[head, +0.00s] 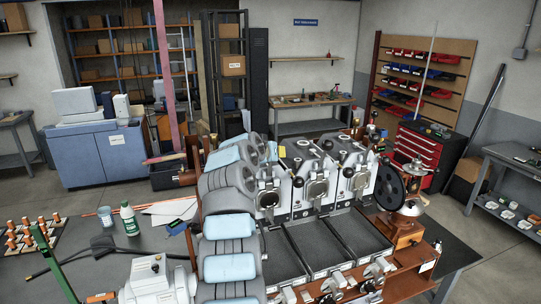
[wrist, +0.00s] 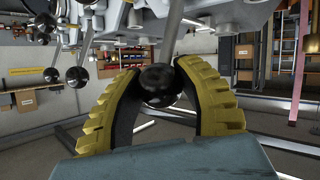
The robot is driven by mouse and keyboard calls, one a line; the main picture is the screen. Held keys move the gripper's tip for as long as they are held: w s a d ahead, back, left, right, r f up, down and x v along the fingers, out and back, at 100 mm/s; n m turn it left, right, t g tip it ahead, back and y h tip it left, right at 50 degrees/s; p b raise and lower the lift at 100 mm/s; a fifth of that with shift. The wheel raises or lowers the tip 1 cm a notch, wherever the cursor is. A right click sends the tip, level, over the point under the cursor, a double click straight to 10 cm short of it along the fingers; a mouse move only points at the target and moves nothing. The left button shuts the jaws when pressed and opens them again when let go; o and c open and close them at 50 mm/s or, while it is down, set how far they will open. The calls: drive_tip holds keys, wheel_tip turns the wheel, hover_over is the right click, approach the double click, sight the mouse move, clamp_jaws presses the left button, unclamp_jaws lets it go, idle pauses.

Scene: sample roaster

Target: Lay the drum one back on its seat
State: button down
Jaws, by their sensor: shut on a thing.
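In the wrist view my gripper (wrist: 156,72) has its yellow ribbed fingers closed around a black ball knob (wrist: 160,88). The knob sits on a slanted grey rod that runs up to the roaster's grey metalwork. In the head view the roaster (head: 312,162) has grey units side by side, with round fronts (head: 317,189) and black-knobbed levers. My arm covers the left end of the roaster and hides my gripper and the held knob there. I cannot tell which part is drum one, nor whether it touches its seat.
Dark rectangular trays (head: 323,242) lie in front of the units. A black wheel (head: 389,185) and a brass-coloured grinder (head: 404,223) stand at the right end.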

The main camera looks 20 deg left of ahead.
drive_tip(key=shift+a+r, duration=0.1)
drive_tip(key=shift+a, duration=0.2)
drive_tip(key=c, duration=0.6)
unclamp_jaws()
drive_tip(key=shift+a, duration=0.1)
drive_tip(key=shift+d, duration=0.2)
drive_tip(key=shift+v, duration=6)
